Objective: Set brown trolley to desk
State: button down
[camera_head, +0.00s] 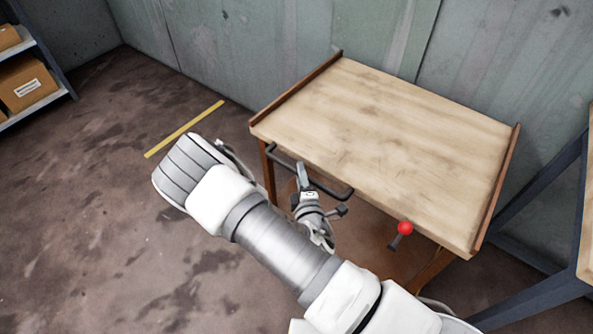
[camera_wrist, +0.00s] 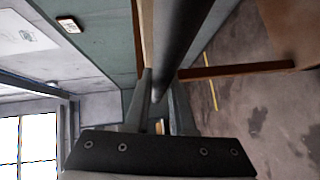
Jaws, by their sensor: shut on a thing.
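The brown trolley (camera_head: 390,140) has a pale wooden top with raised brown side edges and brown legs. It stands close to the grey-green wall. A dark bar handle (camera_head: 330,190) runs along its near side, and the bar also shows large in the wrist view (camera_wrist: 182,35). My gripper (camera_head: 301,172) is at this handle, with its fingers (camera_wrist: 159,88) shut on the bar. The exact contact is partly hidden. A red-knobbed lever (camera_head: 404,229) sits at the trolley's near right. At the right edge, a dark-framed wooden-topped piece (camera_head: 588,235), possibly the desk, is cut off.
A yellow line (camera_head: 185,129) marks the floor left of the trolley. A shelf with cardboard boxes (camera_head: 27,82) stands at the far left. The floor between shelf and trolley is clear. The wall (camera_head: 250,45) is close behind the trolley, and the dark frame (camera_head: 535,195) is close on its right.

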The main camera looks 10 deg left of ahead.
jog(key=shift+s+d+f, duration=0.1)
jog(key=shift+d, duration=0.2)
jog(key=c, duration=0.8)
grip_release()
jog(key=shift+o, duration=0.2)
jog(key=shift+a, duration=0.1)
jog(key=shift+s, duration=0.15)
